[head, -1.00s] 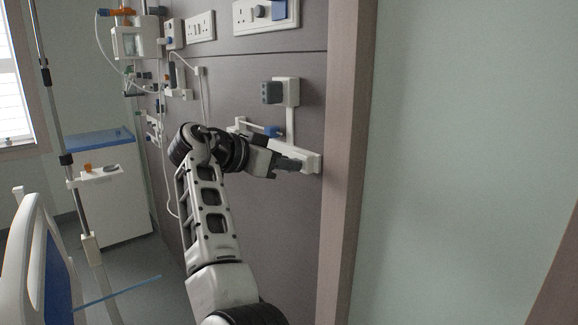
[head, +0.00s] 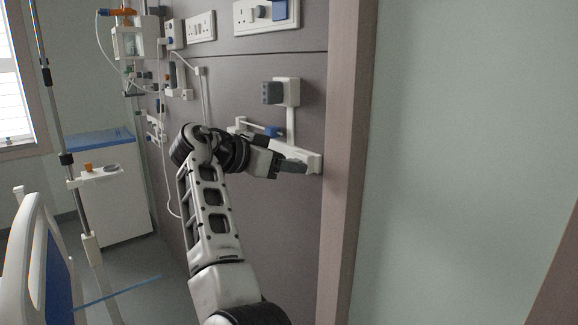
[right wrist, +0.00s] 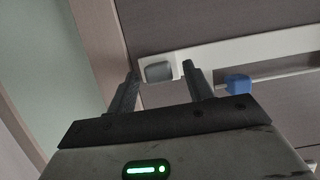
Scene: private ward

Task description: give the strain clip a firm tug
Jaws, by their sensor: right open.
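My right gripper (head: 292,166) is at the white rail on the grey wall panel, near the panel's right edge. In the right wrist view its two fingers (right wrist: 159,72) are apart, one on each side of a grey block (right wrist: 158,72) on the rail's white end. This grey block looks like the strain clip. Gaps show between it and the fingers, with no clear contact. In the head view the fingers hide the block. My left gripper is not in view.
A blue piece (head: 274,131) sits by the rail (head: 312,160) and also shows in the right wrist view (right wrist: 238,84). A grey plug-like block (head: 272,92) is above. A wooden post (head: 345,180) stands close to the right. A bed (head: 38,235) is at left.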

